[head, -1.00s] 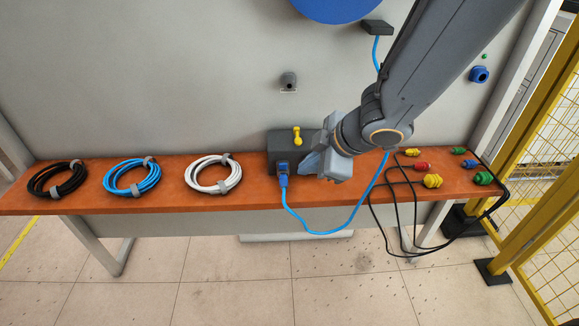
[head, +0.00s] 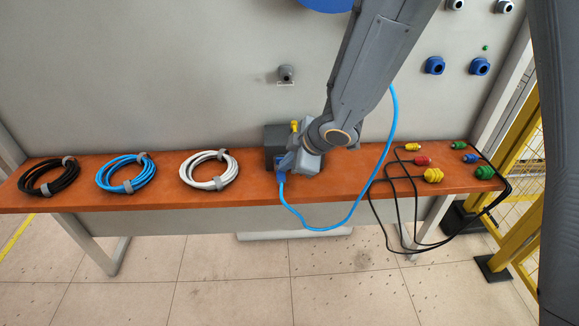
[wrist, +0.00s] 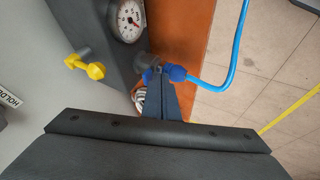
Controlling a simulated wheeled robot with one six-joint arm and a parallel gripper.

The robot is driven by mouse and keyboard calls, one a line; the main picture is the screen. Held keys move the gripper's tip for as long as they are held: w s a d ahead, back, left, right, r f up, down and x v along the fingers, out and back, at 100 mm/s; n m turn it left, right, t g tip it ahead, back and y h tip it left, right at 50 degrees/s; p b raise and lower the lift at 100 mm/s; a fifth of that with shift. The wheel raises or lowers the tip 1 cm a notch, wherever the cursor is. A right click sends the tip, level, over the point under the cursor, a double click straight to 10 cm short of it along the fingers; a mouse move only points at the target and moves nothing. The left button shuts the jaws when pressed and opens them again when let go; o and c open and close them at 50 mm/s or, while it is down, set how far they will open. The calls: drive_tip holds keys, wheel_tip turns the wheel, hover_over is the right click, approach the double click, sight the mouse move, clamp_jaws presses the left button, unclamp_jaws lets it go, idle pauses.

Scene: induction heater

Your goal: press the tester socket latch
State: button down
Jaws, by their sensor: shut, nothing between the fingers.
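The tester is a dark grey box (head: 272,138) on the orange bench, against the wall panel. It has a yellow lever (head: 294,126) on top, which also shows in the wrist view (wrist: 88,67), and a round gauge (wrist: 129,20). A blue plug (wrist: 175,73) with a blue cable sits at the tester's socket (wrist: 149,66). My gripper (head: 284,167) is shut and empty, at the front of the tester. In the wrist view its fingertips (wrist: 158,78) overlap the socket and plug. The latch is hidden behind them, and I cannot tell whether they touch it.
Black (head: 49,176), blue (head: 126,173) and white (head: 209,170) cable coils lie on the bench (head: 330,190) to the left. Several coloured connectors with black cables lie at the right. The blue cable (head: 345,225) hangs over the front edge. A yellow fence (head: 515,195) stands at the right.

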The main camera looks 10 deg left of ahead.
drive_tip(key=shift+w, duration=0.3)
drive_tip(key=shift+w+a, duration=0.1)
drive_tip(key=shift+w+a+r+p, duration=0.1)
drive_tip(key=shift+w+a+p, duration=0.05)
drive_tip(key=shift+w+p, duration=0.35)
drive_tip(key=shift+w+a+r+p, duration=0.1)
drive_tip(key=shift+w+p, duration=0.3)
drive_tip(key=shift+p, duration=0.2)
drive_tip(key=shift+w, duration=0.1)
drive_tip(key=shift+s+d+f+b, duration=0.1)
drive_tip(key=shift+s+d+b, duration=0.2)
drive_tip(key=shift+s, duration=0.25)
drive_tip(key=s, duration=0.1)
drive_tip(key=s+d+b, duration=0.1)
drive_tip(key=s, duration=0.1)
drive_tip(key=shift+s+f, duration=0.15)
drive_tip(key=p+v, duration=0.3)
drive_tip(key=v, duration=0.7)
drive_tip(key=shift+a, duration=0.2)
